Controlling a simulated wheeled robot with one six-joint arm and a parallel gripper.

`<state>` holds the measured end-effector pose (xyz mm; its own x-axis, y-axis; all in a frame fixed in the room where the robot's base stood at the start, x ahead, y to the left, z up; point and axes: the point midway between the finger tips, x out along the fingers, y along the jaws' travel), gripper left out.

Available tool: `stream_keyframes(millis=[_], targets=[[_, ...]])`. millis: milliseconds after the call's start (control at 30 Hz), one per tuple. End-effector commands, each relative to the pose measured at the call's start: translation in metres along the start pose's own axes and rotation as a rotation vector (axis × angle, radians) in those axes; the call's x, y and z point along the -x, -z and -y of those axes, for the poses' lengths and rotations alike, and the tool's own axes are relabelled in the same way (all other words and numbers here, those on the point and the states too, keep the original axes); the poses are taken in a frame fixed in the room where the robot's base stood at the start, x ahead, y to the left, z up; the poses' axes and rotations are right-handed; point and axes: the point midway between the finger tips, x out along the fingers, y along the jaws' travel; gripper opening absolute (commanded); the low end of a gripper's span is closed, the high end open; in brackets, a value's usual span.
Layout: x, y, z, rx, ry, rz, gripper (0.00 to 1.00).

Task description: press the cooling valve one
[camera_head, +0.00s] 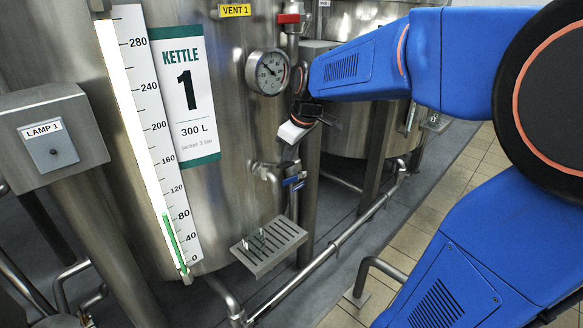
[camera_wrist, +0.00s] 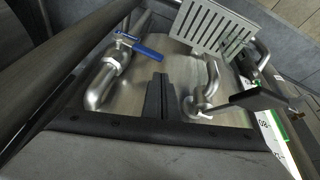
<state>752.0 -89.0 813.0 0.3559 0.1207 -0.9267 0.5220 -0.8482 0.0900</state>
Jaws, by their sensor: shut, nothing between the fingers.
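The cooling valve is most likely the blue lever handle (camera_wrist: 138,46) on a bent steel pipe, left of my fingers in the wrist view. No label on it is readable there. In the head view, small blue parts (camera_head: 293,180) show below my gripper, beside the kettle's lower right side. My gripper's dark fingers (camera_wrist: 158,82) are shut together with nothing between them, and point toward the kettle's steel wall. They are apart from the blue handle. In the head view the gripper is small and partly dark against the pipework, just above the blue parts.
Kettle 1 (camera_head: 235,130) carries a round gauge (camera_head: 267,73) and a level scale (camera_head: 160,130). A red-handled valve (camera_head: 289,18) sits near the VENT 1 tag (camera_head: 234,10). A slotted drip tray (camera_head: 268,246) juts out below. The LAMP 1 box (camera_head: 50,140) is at left.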

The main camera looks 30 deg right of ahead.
Motion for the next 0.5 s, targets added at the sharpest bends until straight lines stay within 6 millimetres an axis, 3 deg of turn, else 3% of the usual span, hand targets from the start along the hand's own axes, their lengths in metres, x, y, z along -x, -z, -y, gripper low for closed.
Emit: stream_keyframes(millis=[200,500], targets=[[0.029,0.002,0.031,0.005,-0.001,-0.002,0.0],[0.049,0.002,0.052,0.001,0.0,0.0,0.0]])
